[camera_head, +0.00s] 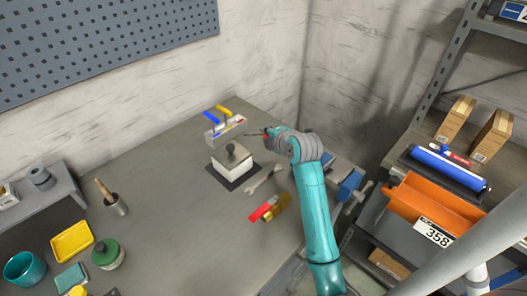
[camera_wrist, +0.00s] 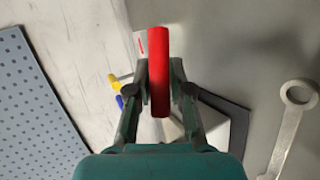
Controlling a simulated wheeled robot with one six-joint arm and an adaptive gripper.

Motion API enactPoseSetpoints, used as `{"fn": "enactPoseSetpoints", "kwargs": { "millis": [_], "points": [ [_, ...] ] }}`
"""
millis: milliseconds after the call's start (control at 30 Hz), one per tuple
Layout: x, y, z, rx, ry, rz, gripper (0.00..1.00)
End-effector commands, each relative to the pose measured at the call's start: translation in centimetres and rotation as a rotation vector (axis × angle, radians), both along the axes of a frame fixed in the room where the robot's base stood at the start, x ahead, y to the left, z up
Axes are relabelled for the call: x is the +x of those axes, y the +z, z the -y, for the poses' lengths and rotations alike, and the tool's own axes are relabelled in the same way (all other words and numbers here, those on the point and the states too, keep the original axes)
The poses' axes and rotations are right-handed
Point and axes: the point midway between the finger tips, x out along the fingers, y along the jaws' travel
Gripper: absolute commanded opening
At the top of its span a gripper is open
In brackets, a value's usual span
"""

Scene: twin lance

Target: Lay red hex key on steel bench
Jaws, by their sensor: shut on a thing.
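My gripper (camera_head: 268,132) is shut on the red hex key (camera_wrist: 158,72), whose red handle stands out between the two fingers in the wrist view. In the head view a thin dark shaft (camera_head: 252,134) reaches left from the fingers, above the back of the bench. The steel bench (camera_head: 165,215) is the wide grey top below; it also shows in the wrist view (camera_wrist: 235,60). The key appears held above the bench, but the exact gap is hard to tell.
A rack with blue and yellow handles (camera_head: 211,133) stands at the back. A white block with a dark knob (camera_head: 233,166) sits on a dark mat beside a wrench (camera_head: 264,180). A red-and-brass item (camera_head: 264,210) lies nearer. The bench's middle is clear.

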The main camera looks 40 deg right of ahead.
Motion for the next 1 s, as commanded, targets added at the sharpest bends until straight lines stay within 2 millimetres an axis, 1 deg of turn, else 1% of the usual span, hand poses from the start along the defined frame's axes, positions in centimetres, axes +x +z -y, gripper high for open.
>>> {"fn": "enactPoseSetpoints", "kwargs": {
  "millis": [100,333,500,767,800,833,867,1000],
  "points": [
    [-0.1,-1.6,0.0,0.002,0.0,-0.003,0.0],
    [0.0,-3.5,0.0,-0.001,0.0,-0.001,0.0],
    [0.0,-4.1,0.0,-0.001,0.0,-0.001,0.0],
    [0.0,-4.1,0.0,-0.001,0.0,0.0,0.0],
    [0.0,-4.1,0.0,-0.001,0.0,-0.001,0.25],
    [0.0,-4.1,0.0,-0.001,0.0,-0.001,0.33],
    [0.0,-4.1,0.0,-0.001,0.0,-0.001,0.37],
    [0.0,-4.1,0.0,-0.001,0.0,-0.001,0.37]
  ]
}}
